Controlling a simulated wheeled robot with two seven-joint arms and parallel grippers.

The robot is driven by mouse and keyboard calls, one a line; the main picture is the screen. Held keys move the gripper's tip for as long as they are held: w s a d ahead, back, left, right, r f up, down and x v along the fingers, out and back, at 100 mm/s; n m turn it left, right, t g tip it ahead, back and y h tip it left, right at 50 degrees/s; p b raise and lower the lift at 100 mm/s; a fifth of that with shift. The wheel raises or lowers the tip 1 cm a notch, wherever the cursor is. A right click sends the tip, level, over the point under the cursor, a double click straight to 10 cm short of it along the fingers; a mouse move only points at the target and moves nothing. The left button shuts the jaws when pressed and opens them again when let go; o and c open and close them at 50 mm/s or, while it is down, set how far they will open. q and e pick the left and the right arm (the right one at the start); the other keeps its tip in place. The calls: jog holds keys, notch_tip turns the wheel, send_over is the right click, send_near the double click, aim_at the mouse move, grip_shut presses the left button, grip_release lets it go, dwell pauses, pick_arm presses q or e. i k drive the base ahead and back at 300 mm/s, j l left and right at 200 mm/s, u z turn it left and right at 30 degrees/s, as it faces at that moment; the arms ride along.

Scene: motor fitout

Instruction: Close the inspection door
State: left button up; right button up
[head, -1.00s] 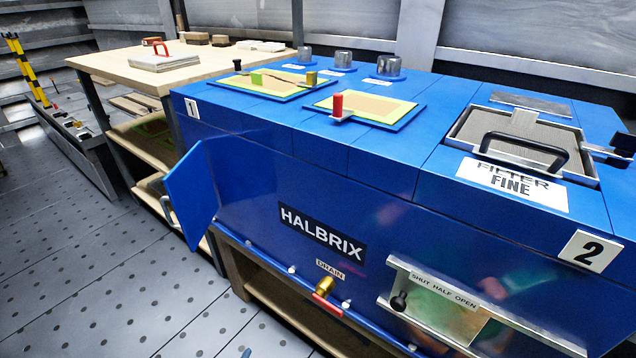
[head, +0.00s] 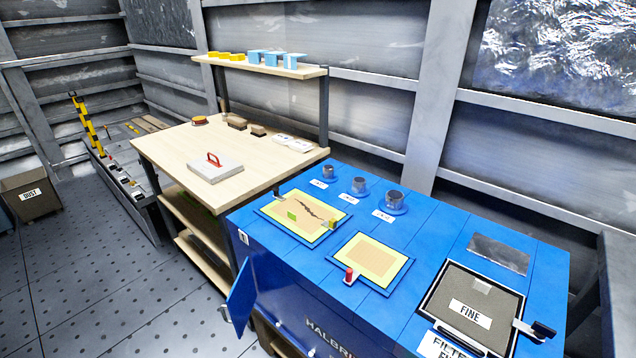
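The inspection door (head: 241,297) is a blue panel at the left end of the blue machine (head: 300,290) in the head view. It stands open, swung out from the machine's front face. A grey handle (head: 226,314) shows at its left edge. The opening behind the door is hidden from this angle, and the lower front of the machine is cut off by the picture's bottom edge. Neither of my grippers is in view.
On the machine top are two yellow-edged panels, one with a red knob (head: 349,275), several grey cylinders, and a filter (head: 500,300) labelled FINE. A wooden bench (head: 165,150) stands behind at left. The perforated floor (head: 100,280) left of the door looks clear.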

aim_at(240, 301)
jog(key=i+j+z, duration=0.1)
jog(key=j+z, duration=0.25)
jog(key=j, duration=0.85)
jog(key=j+z, duration=0.35)
jog(key=j, duration=0.85)
jog(key=k, duration=0.4)
